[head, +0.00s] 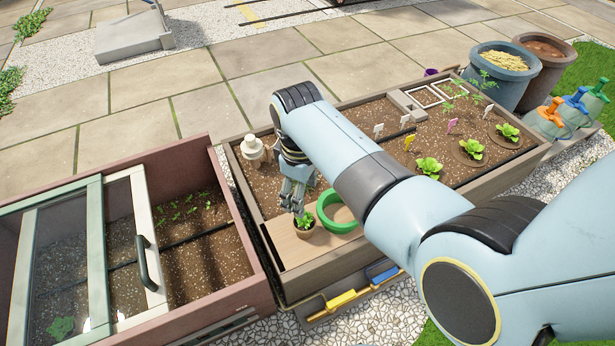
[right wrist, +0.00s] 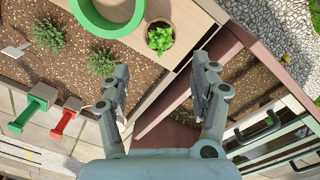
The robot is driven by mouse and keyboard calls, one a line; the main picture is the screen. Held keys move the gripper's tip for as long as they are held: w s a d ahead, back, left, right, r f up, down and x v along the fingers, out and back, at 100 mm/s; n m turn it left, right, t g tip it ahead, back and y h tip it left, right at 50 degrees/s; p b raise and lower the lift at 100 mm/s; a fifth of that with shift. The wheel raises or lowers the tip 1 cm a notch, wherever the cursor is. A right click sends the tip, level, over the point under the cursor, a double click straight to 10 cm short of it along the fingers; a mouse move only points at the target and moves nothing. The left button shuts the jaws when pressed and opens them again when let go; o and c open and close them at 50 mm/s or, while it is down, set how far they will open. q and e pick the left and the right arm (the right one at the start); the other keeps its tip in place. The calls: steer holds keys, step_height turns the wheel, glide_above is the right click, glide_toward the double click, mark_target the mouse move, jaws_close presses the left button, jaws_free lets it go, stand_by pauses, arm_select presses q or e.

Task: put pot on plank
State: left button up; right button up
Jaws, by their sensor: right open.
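The small brown pot (head: 304,231) with a leafy green plant stands upright on the left part of the wooden plank (head: 285,247) in the head view. In the right wrist view the pot (right wrist: 151,25) sits on the plank (right wrist: 192,22) beyond my fingertips. My right gripper (head: 297,205) is just above and beside the pot in the head view. In the right wrist view my right gripper (right wrist: 162,82) is open, with nothing between its fingers and the pot clear of them. My left gripper is not in view.
A green ring (head: 325,215) lies on the plank right of the pot; my arm hides part of it. A cream lidded jar (head: 254,150) stands on the soil behind. The cold frame (head: 215,315) is at left. Seedlings and labels fill the planter's right side.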

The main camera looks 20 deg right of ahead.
steer(key=s+d+f+m, duration=0.2)
steer(key=s+d, duration=0.2)
steer(key=s, duration=0.4)
steer(key=s+d+f+m, duration=0.15)
steer(key=s+d, duration=0.25)
steer(key=s, duration=0.4)
steer(key=s+d+r+m, duration=0.1)
steer(key=s+r, duration=0.1)
steer(key=s, duration=0.4)
steer(key=s+d+r+m+t, duration=0.1)
steer(key=s+d+r+m, duration=0.1)
steer(key=s, duration=0.5)
steer(key=shift+r, duration=0.4)
steer(key=shift+s+d, duration=0.1)
steer(key=shift+d, duration=0.05)
